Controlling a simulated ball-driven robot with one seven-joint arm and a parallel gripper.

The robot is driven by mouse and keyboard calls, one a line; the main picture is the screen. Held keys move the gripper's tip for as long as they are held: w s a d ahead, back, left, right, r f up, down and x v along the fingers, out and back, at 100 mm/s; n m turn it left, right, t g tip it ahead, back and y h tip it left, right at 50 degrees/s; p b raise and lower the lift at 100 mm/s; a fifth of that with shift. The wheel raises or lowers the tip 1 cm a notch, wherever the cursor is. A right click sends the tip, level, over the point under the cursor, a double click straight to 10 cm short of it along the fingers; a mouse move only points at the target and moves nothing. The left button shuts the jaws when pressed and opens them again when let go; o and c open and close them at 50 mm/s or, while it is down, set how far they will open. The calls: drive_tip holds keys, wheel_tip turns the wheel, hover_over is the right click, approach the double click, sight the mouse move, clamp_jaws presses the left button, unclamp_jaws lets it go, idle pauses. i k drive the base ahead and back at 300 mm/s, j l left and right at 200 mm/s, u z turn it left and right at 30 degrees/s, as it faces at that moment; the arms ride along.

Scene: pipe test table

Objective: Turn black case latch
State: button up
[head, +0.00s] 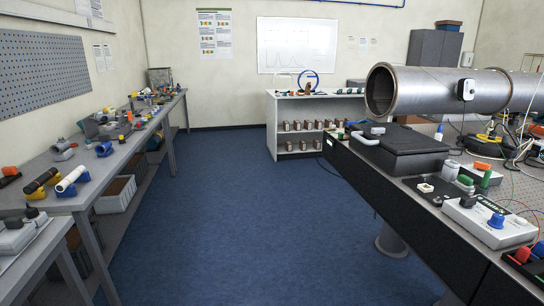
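A black case (400,150) lies shut on the dark table (436,219) at the right in the head view. A light grey handle-like part (366,138) sits at its left side. I cannot make out a latch clearly at this size. My gripper and arm are not in view.
A large metal pipe (430,92) runs above the case. A grey box with a blue knob (490,218) and small parts stand nearer on the table. A long bench (85,195) with parts lines the left wall. Blue floor (230,225) between them is clear.

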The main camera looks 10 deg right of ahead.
sight(379, 131)
drive_tip(key=i+z, duration=0.25)
drive_tip(key=i, duration=0.3)
drive_tip(key=i+j+z, duration=0.25)
drive_tip(key=i, duration=0.25)
